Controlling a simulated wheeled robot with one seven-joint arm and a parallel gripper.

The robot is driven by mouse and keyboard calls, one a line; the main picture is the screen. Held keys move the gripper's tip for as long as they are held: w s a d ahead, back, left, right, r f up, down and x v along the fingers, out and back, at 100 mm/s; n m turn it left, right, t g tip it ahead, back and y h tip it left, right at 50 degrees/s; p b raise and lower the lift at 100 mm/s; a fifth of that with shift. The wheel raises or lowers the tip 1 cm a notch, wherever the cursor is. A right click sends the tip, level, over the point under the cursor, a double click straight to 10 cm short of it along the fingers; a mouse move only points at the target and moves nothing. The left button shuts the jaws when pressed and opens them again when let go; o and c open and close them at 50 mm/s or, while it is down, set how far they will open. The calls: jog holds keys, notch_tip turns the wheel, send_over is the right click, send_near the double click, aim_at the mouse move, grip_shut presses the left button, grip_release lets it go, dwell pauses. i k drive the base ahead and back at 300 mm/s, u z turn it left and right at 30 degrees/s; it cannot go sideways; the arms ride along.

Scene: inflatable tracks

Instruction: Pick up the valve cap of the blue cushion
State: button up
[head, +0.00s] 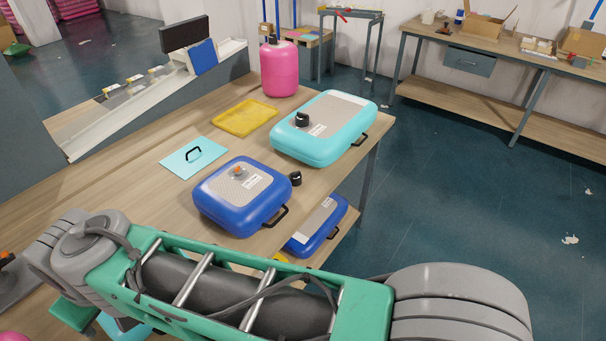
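The blue cushion (215,209) lies on the wooden table, with a grey patterned top panel and an orange valve fitting (238,171) showing bare. A black valve cap (295,178) is at the cushion's right side, apparently standing on the table. I cannot tell whether it touches the cushion. My green and grey arm crosses the bottom of the head view, in front of the table. My gripper is not clearly in view, so its fingers and anything in them are hidden.
A turquoise cushion (312,150) with its own black cap (302,119) lies behind. A turquoise sheet (178,160) with a black handle, a yellow pad (245,118) and a pink canister (279,70) share the table. Another blue cushion (310,236) sits lower, past the table edge.

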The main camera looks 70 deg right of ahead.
aim_at(295, 177)
jog(key=z, duration=2.3)
